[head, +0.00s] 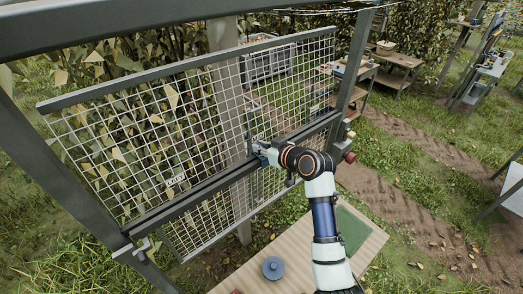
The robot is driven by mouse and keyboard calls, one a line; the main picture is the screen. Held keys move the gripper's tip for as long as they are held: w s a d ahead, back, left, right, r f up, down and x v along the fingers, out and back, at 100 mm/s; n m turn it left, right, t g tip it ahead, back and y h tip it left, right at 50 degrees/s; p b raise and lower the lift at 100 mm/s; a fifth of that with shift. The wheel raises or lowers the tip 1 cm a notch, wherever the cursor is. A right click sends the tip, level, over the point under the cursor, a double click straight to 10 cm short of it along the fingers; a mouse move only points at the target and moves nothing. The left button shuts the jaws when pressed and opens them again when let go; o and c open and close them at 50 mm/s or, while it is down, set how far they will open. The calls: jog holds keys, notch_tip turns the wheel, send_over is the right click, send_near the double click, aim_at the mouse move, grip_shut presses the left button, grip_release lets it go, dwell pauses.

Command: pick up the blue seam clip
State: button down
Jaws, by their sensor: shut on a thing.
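My gripper (261,153) reaches the wire mesh panel (205,105) from the right, at the dark rail (200,190) where the upper and lower mesh sections meet. It is shut on a small blue piece at its fingertips, which looks like the blue seam clip (258,147). The clip is tiny here and mostly hidden by the gripper. I cannot tell whether it still touches the rail or the mesh.
Below my arm stands a pale board (235,279) with a round blue-grey disc (273,267) and a green mat (352,230). Wooden benches (395,72) stand behind. Leafy branches fill the space behind the mesh.

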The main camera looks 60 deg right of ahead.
notch_tip(320, 180, up, 20)
jog(key=b, duration=0.2)
jog(key=shift+f, duration=0.2)
